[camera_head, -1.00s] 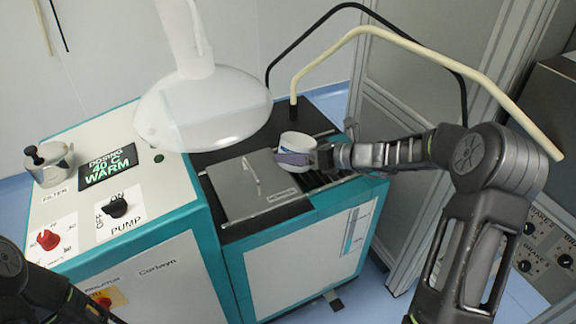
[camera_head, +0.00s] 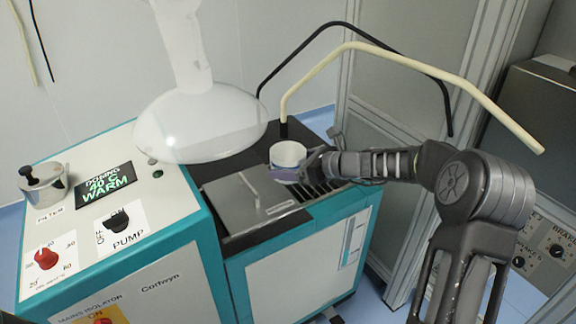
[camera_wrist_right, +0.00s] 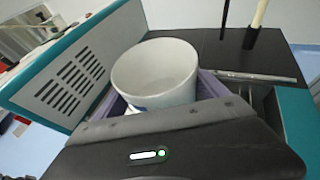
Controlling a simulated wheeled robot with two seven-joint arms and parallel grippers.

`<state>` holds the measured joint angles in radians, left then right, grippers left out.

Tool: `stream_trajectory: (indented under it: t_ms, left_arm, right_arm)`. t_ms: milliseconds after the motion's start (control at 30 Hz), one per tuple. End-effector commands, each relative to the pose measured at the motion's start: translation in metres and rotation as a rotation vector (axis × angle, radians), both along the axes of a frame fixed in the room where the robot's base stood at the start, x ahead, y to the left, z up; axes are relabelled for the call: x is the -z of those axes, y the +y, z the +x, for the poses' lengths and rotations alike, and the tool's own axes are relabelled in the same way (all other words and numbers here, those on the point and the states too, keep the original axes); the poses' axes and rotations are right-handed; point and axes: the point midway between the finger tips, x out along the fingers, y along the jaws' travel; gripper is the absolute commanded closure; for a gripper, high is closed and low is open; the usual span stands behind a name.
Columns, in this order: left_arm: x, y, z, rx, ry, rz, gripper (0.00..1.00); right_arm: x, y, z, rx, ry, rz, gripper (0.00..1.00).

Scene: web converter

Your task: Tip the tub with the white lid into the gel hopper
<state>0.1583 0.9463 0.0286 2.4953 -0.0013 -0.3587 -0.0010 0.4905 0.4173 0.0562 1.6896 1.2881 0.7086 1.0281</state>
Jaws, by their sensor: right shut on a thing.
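A white tub (camera_head: 287,154) is held by my right gripper (camera_head: 292,171) above the dark top of the machine's lower section. A grey metal cover (camera_head: 238,203) with a bar handle lies on the dark top, left of and in front of the tub. I cannot read its label, and no open hopper mouth shows. My left gripper is out of view.
A large translucent dome (camera_head: 200,128) hangs left of the tub. A black bent rod (camera_head: 350,22) and a cream bent rod (camera_head: 395,62) arch behind my right arm. The control panel carries a filter pot (camera_head: 45,185), a pump switch (camera_head: 116,219) and a red dial (camera_head: 46,259).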

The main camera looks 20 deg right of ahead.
Motion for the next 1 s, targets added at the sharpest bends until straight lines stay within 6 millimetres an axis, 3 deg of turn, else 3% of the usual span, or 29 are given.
stream_trajectory:
  t_ms: [400,1000]
  left_arm:
    - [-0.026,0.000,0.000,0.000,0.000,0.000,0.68]
    - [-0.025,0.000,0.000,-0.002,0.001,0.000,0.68]
  right_arm:
    - [-0.030,0.000,0.000,0.001,0.001,0.002,0.87]
    - [-0.030,0.000,0.000,-0.012,-0.001,0.001,0.87]
